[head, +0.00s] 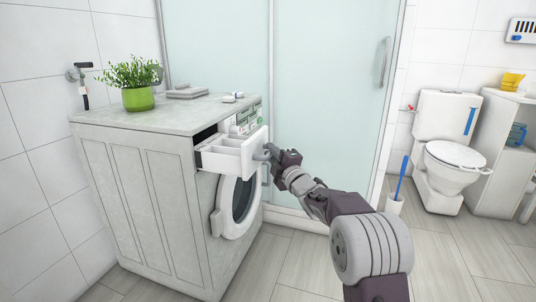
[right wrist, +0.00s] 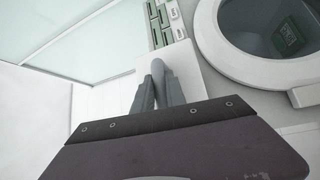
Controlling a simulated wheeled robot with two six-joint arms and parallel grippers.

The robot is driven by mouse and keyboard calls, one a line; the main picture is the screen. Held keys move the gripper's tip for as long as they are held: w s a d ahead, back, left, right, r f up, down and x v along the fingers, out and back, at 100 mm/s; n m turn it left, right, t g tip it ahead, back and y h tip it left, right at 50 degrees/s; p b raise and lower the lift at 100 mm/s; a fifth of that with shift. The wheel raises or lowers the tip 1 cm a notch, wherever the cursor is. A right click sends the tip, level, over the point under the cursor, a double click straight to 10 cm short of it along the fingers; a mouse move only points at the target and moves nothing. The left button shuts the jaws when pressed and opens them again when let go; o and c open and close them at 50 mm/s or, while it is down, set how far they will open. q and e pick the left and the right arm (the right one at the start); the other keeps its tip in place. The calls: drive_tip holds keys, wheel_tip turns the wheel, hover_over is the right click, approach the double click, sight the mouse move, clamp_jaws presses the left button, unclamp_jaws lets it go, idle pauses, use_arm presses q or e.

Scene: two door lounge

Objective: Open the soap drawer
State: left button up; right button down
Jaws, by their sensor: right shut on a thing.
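The soap drawer (head: 229,154) is white, with open compartments inside, and it sticks out from the upper front of the washing machine (head: 150,200). My right gripper (head: 266,153) is at the drawer's front panel and is shut on it. In the right wrist view the two grey fingertips (right wrist: 158,75) meet against the white drawer front (right wrist: 185,70); the exact part they grip is partly hidden by the fingers. My left gripper is not in either view.
The round washer door (head: 238,205) stands below the drawer. A potted plant (head: 138,98) and folded towels (head: 187,92) are on top. A glass shower wall (head: 320,90) is behind, and a toilet (head: 448,150) stands at the right. The floor in front is clear.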

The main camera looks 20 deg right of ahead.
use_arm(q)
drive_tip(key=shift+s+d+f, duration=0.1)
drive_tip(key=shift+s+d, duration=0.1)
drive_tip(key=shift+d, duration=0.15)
use_arm(e)
drive_tip(key=shift+s+d+f, duration=0.2)
drive_tip(key=shift+s+d, duration=0.15)
drive_tip(key=shift+d, duration=0.3)
drive_tip(key=c, duration=1.6)
unclamp_jaws()
drive_tip(key=shift+c, duration=0.2)
drive_tip(key=shift+o, duration=1.4)
drive_tip(key=shift+s+d+r, duration=0.1)
drive_tip(key=shift+s+d, duration=0.05)
